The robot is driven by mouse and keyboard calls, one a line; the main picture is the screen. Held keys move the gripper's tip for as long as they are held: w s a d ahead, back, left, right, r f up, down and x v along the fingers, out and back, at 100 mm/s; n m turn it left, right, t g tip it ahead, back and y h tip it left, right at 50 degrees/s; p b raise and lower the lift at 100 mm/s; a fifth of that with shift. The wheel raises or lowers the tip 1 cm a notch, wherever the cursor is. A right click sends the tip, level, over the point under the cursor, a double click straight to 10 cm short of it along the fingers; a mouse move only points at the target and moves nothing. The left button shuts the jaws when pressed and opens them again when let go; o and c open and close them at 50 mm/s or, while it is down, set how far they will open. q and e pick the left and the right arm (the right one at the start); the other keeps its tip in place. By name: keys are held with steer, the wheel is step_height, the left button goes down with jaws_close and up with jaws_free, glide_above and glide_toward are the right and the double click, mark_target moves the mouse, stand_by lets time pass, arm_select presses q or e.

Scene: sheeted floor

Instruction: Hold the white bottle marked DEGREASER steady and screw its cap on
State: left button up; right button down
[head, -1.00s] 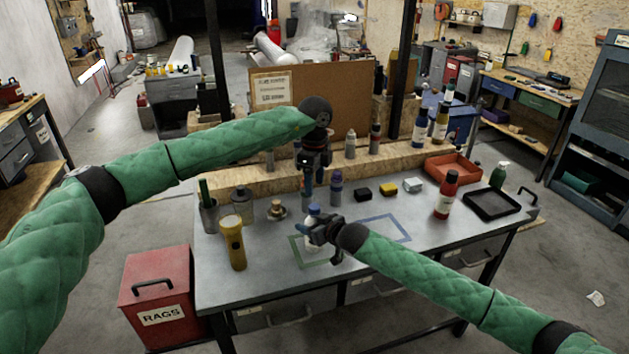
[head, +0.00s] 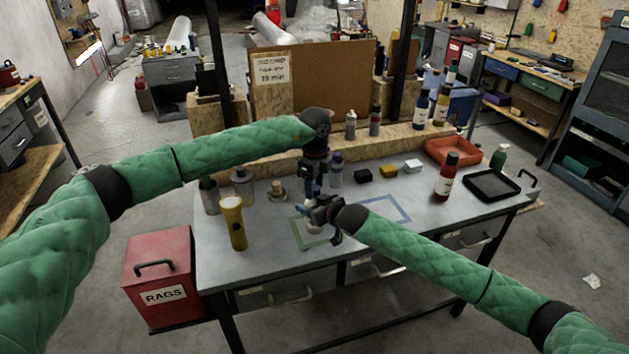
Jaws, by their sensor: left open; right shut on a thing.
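The white bottle (head: 313,228) stands at the green outline on the grey bench, mostly hidden by my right gripper. Its DEGREASER label cannot be read. My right gripper (head: 320,213) comes in from the right and is shut around the bottle. My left gripper (head: 312,193) points straight down just above the bottle top, with its fingers open. Blue shows between the two grippers where the cap sat on the bottle top a second ago; whether the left fingers touch it cannot be told.
A purple-capped bottle (head: 336,170) and small blocks (head: 387,170) are behind. A red bottle (head: 446,178) and black tray (head: 491,186) are at right. The blue outline (head: 405,208) is empty.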

arm_select(q)
steer(key=c, duration=1)
steer(key=m, duration=0.9)
steer(key=shift+m, duration=0.4)
steer(key=o, duration=1.1)
steer(key=shift+c, duration=0.2)
